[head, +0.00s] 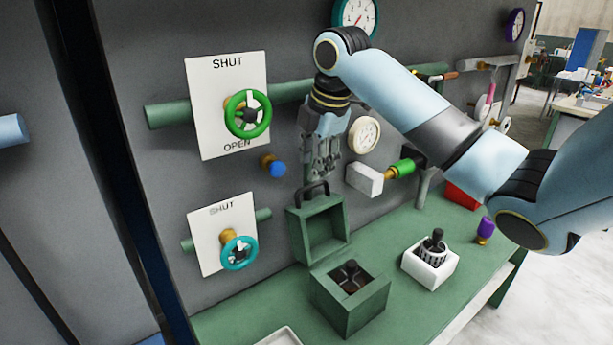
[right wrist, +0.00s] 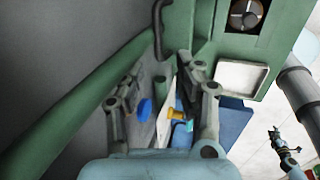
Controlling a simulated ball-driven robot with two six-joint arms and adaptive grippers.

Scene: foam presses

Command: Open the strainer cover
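The strainer is a green box (head: 352,307) on the green bench, with a black knob in its dark opening. Its green cover (head: 298,232) stands upright behind the opening, hollow side facing out. A dark handle (head: 313,190) is on the cover's upper edge and shows in the right wrist view (right wrist: 158,22). My right gripper (head: 323,176) points down just above the handle; in the right wrist view its fingers (right wrist: 168,72) are apart with nothing held. My left gripper (right wrist: 274,135) looks small at the right of that view; its fingers are unclear.
A white box with a black-knobbed basket (head: 430,270) stands right of the strainer. Green (head: 247,113) and teal (head: 238,252) valve wheels, a blue knob (head: 276,168) and a gauge (head: 364,134) are on the grey wall. A white tray (head: 280,337) lies at the front.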

